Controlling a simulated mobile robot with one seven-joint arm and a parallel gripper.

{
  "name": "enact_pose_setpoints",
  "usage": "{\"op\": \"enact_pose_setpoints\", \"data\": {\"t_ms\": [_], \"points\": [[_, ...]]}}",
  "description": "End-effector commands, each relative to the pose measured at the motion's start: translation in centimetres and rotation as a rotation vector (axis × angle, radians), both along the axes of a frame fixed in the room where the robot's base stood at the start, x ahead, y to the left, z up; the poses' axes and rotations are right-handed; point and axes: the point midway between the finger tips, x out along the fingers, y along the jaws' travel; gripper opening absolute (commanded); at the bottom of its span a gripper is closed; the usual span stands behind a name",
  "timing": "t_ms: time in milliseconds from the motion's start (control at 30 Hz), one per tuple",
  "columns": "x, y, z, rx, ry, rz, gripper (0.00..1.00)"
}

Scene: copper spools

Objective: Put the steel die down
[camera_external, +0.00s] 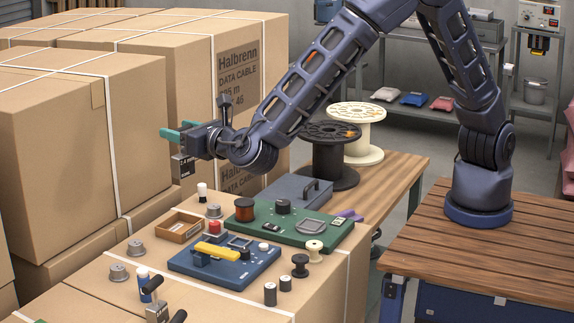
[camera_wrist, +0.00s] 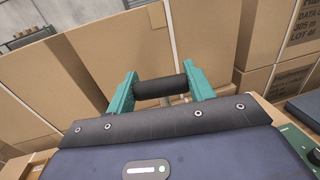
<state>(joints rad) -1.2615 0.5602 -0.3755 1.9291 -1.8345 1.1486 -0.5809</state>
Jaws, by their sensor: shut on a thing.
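My gripper (camera_external: 178,130) is at the left of the outside view, raised in front of the cartons and well above the carton top with the small items. Its teal fingers point left. In the wrist view my gripper (camera_wrist: 160,84) is shut on a dark cylindrical piece, which I take to be the steel die (camera_wrist: 160,88). It lies crosswise between the two fingers, and its lower part is partly hidden by my gripper body.
Tall strapped cartons (camera_external: 60,130) stand close behind. A black spool (camera_external: 333,155) stands farther right.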

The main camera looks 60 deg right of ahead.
Motion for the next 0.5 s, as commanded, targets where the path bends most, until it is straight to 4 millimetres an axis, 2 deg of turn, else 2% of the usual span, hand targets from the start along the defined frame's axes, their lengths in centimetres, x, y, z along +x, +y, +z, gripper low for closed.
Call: {"op": "enact_pose_setpoints", "data": {"t_ms": [33,200,500], "points": [[1.4,-1.8,0.1,0.0,-0.002,-0.027,0.0],[5.4,-7.6,0.1,-0.001,-0.004,-0.107,0.0],[11.1,-18.6,0.0,-0.003,-0.007,-0.251,0.0]]}}
